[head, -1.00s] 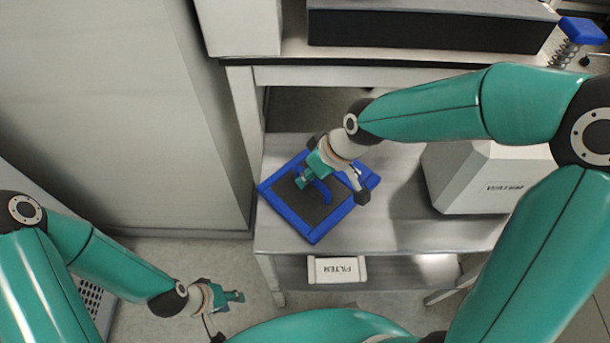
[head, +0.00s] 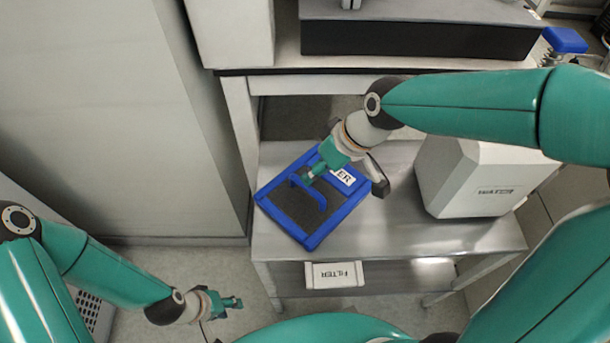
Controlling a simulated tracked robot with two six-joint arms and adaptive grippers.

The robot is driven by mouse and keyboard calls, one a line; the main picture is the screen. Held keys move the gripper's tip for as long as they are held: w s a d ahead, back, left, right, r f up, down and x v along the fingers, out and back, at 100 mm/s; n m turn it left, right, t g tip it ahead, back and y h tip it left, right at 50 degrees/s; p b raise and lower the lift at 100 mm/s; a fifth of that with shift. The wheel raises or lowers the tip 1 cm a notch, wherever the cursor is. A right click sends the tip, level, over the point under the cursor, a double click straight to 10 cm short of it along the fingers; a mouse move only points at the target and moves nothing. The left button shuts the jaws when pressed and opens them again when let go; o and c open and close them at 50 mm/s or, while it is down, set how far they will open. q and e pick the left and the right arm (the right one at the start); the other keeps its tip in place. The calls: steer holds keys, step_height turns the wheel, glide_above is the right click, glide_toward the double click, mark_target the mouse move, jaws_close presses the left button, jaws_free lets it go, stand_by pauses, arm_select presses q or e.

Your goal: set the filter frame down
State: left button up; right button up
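The filter frame (head: 296,232) is a blue rectangular frame with a dark grey mesh, a blue handle and a white label ending in "ER". In the head view it lies flat, or nearly so, at the left end of the metal table (head: 400,225). My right gripper (head: 308,177) is at the handle on its upper side; whether its fingers grip the handle is hard to make out. My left gripper (head: 232,303) hangs low at the lower left, away from the table and holding nothing visible. Its finger opening is too small to judge.
A white box labelled WATER (head: 478,185) stands at the right of the table. A tall grey cabinet (head: 110,120) stands left. A shelf with a dark unit (head: 420,38) is behind. The table's middle is clear.

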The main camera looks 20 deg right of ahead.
steer(key=shift+v, duration=2.3)
